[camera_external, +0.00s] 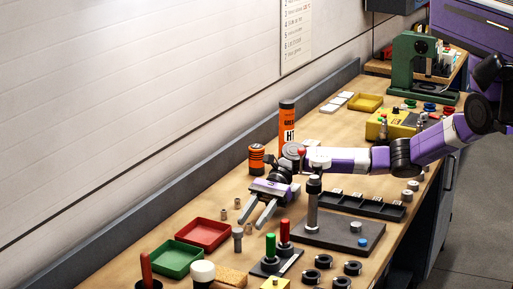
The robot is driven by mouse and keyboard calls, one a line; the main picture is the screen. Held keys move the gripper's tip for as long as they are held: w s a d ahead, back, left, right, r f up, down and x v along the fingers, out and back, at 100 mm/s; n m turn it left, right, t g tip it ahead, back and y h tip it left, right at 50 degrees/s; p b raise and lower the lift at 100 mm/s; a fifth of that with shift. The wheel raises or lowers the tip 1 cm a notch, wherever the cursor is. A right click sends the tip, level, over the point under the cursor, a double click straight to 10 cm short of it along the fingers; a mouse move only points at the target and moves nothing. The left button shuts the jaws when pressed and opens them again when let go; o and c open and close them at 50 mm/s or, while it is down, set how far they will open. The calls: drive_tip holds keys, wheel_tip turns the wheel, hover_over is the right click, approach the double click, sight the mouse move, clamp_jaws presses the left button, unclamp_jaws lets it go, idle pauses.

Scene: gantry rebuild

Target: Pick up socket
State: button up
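My gripper (250,223) reaches left over the bench, its two grey fingers apart. A small tan-grey cylinder (248,229) shows near the gap between the fingertips; I cannot tell whether it touches them. Several silver socket-like cylinders (407,195) stand along the bench's right edge. I cannot tell which of these is the socket. Nothing shows held in the gripper.
A red tray (203,248) and a green tray (153,270) lie front left. A grey plate with a post (312,212), red and green handled tools (285,232) and black rings (323,262) stand right and in front. Orange cans (288,112) stand behind the gripper.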

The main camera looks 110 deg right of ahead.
drive_tip(key=shift+w+a+f, duration=0.1)
drive_tip(key=shift+w+a, duration=0.05)
drive_tip(key=shift+w, duration=0.05)
clamp_jaws()
idle(0.3)
